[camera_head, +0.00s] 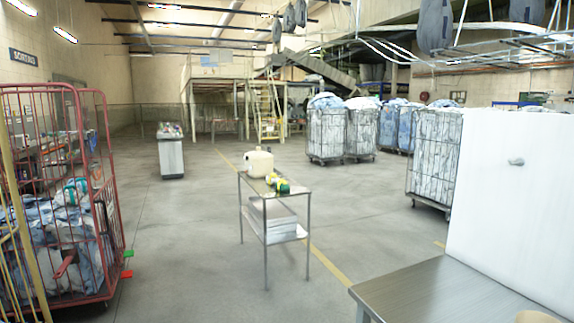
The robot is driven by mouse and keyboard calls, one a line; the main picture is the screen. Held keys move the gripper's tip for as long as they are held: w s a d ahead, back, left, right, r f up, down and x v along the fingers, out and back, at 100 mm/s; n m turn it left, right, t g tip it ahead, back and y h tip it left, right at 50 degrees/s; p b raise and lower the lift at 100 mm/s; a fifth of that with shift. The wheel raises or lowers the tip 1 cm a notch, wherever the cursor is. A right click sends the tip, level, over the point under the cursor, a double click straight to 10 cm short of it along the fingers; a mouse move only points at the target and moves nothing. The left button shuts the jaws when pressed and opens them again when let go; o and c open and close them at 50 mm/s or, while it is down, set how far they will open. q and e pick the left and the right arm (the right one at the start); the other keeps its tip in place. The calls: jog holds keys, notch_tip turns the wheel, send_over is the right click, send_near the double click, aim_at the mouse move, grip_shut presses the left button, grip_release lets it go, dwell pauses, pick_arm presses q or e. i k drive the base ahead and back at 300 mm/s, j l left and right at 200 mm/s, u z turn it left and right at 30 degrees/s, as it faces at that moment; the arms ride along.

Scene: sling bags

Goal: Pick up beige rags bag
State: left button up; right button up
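I cannot make out a beige rags bag for certain. A small tan rounded shape (537,317) shows at the bottom edge on the right, by the metal table (440,290); it is mostly cut off, and I cannot tell what it is. A beige jug-like container (259,163) stands on the metal trolley (290,193) in the middle. Several dark grey-blue sling bags (435,25) hang from overhead rails at the top. Neither of my grippers is in view.
A red wire cage (108,215) with laundry stands at the left. A grey bin (171,158) is behind it. Several laundry cages (327,130) stand at the back right. A white panel (512,190) rises behind the metal table. Grey floor (185,255) is clear left of the trolley.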

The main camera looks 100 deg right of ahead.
aim_at(259, 163)
jog(key=z, duration=3.05)
jog(key=i+u, duration=0.35)
jog(key=i, duration=1.8)
jog(key=i+j+z, duration=0.1)
jog(key=i, duration=0.65)
jog(key=i+j, duration=0.15)
jog(key=i, duration=0.55)
jog(key=i+j, duration=0.1)
jog(key=i, duration=0.65)
jog(key=i+j+z, duration=0.1)
jog(key=i+z, duration=0.35)
jog(key=i+j+z, duration=0.25)
jog(key=z, duration=0.25)
jog(key=i+j+z, duration=0.7)
jog(key=j+z, duration=0.2)
